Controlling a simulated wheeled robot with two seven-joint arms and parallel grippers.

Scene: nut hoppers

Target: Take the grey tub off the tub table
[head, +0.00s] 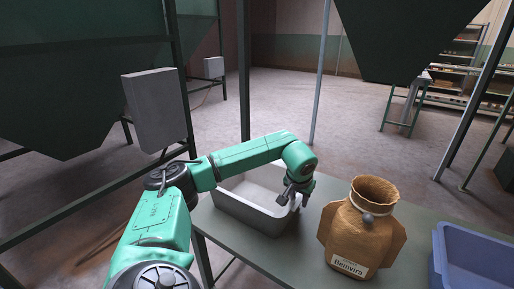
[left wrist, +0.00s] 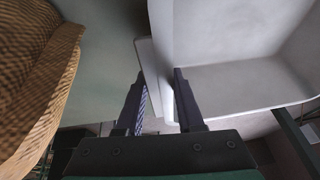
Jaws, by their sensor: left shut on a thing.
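The grey tub (head: 245,213) is at the left end of the tub table (head: 285,258) in the head view. It is upright and looks empty. My left gripper (head: 294,197) reaches down at the tub's right end and is shut on its wall. In the left wrist view, the fingers (left wrist: 158,88) lie on either side of the wall of the grey tub (left wrist: 235,84), one inside and one outside. I cannot tell whether the tub's base touches the table. My right gripper is not in view.
A brown sack (head: 362,228) labelled Benvira stands on the table right of the tub. A blue crate (head: 438,262) is at the far right. Green hoppers (head: 75,75) and posts (head: 244,70) stand behind. The floor beyond the table is mostly clear.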

